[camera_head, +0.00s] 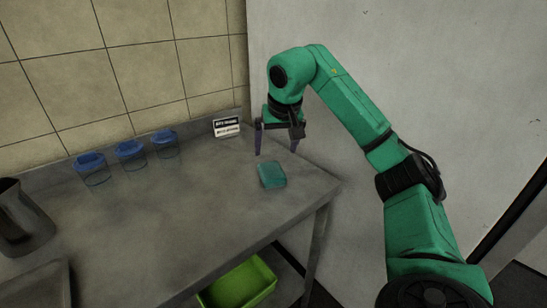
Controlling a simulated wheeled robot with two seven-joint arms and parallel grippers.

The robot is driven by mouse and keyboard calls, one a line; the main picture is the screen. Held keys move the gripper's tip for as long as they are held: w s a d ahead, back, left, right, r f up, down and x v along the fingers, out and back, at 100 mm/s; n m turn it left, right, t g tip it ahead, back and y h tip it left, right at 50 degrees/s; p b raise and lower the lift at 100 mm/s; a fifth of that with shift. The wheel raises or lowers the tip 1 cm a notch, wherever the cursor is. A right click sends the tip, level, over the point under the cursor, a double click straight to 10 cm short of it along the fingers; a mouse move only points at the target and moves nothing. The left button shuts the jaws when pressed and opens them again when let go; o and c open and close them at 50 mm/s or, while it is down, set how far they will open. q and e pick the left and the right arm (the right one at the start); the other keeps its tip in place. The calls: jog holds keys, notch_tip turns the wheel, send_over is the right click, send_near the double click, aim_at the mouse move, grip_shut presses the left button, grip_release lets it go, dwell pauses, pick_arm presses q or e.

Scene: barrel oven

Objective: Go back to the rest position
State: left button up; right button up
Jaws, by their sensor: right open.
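My right gripper (277,145) hangs over the back right part of the grey table (190,215), with its fingers pointing down. Its jaws are open and nothing shows between them. My green right arm comes in from the lower right and bends down to it. A small teal block (271,175) lies on the table just in front of and below the gripper, apart from it. My left gripper does not show.
Several blue-lidded clear containers (130,150) stand along the back left. A small sign (227,127) stands at the back wall. A dark jug (20,220) and a tray (38,288) are at left. A green bin (240,283) sits below the table.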

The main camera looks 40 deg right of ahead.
jog(key=shift+s+a+r, duration=0.1)
jog(key=shift+s+r, duration=0.1)
jog(key=shift+r, duration=0.3)
jog(key=shift+r, duration=0.1)
